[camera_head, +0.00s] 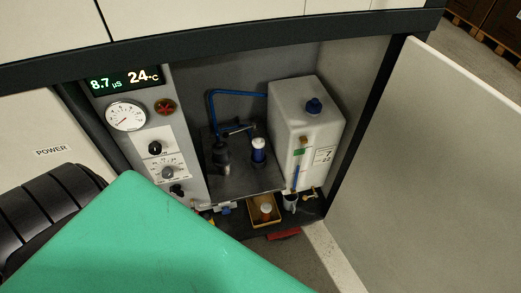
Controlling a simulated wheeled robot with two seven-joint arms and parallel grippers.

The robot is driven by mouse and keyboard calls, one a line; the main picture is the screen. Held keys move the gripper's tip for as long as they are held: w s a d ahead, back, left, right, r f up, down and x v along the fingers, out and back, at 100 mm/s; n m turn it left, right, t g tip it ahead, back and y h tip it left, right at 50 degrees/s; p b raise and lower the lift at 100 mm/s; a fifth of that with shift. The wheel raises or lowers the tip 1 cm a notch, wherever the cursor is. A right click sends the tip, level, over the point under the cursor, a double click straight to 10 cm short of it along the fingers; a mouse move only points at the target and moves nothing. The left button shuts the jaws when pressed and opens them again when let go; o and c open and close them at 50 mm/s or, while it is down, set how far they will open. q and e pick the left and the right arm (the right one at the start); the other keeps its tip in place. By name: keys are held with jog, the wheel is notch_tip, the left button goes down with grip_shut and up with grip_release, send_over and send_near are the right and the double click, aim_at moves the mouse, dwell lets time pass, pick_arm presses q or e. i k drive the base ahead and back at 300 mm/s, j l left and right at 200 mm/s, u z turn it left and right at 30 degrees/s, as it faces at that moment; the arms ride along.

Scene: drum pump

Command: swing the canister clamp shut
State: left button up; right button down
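Neither of my grippers is in view.
A panel with a lit display (125,79), a gauge (126,116) and knobs stands left of the shelf. A blue tube (211,110) runs behind. A yellow tray (258,221) sits below. A pale door (440,160) stands open at right.

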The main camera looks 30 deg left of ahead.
aim_at(226, 135)
jog(key=u, duration=1.25)
